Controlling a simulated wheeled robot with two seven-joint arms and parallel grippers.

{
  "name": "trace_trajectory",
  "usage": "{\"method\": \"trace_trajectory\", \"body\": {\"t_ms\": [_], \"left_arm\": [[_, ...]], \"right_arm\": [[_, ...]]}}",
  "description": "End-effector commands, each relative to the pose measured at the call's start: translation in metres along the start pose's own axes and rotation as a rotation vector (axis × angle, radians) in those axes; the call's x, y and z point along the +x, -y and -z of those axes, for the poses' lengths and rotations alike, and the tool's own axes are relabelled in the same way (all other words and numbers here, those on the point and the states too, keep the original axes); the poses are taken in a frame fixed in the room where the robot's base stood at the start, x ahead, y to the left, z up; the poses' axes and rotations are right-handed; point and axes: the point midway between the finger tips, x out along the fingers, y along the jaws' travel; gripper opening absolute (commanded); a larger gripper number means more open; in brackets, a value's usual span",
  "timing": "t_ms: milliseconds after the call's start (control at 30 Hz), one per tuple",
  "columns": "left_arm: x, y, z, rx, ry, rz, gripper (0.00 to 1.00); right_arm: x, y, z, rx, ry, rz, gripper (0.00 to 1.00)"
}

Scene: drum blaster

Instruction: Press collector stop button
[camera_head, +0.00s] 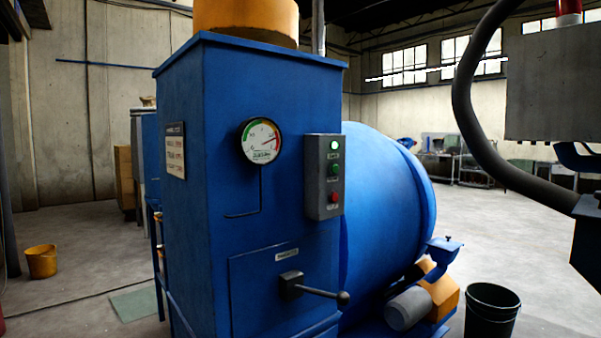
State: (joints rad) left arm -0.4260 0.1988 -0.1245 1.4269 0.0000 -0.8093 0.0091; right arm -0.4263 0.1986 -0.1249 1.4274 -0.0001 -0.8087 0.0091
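The blue collector cabinet (220,215) stands in the middle of the view. A grey control box (323,206) is fixed on its front face, to the right of a round gauge. The box carries a pale lit lamp (334,145) at the top, a green button (334,169) in the middle and a red button (335,197) at the bottom. Their labels are too small to read. Neither of my grippers shows in this view, and nothing touches the box.
A round gauge (261,141) and a black-knobbed lever (315,291) are on the cabinet front; the lever sticks out. A blue drum (388,195) sits behind. A black bucket (491,311) stands lower right. A thick dark hose (470,110) hangs at right.

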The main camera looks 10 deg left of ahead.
Motion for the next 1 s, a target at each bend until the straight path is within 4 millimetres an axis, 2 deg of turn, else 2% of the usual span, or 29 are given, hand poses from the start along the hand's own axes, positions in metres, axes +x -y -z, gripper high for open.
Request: {"method": "trace_trajectory", "body": {"t_ms": [433, 700, 1000], "left_arm": [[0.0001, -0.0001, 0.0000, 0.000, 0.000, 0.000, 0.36], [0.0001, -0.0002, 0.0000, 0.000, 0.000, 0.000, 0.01], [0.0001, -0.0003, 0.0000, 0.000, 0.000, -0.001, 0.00]], "right_arm": [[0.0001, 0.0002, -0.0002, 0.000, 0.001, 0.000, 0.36], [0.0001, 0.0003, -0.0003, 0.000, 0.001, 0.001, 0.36], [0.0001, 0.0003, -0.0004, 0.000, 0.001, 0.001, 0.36]]}}
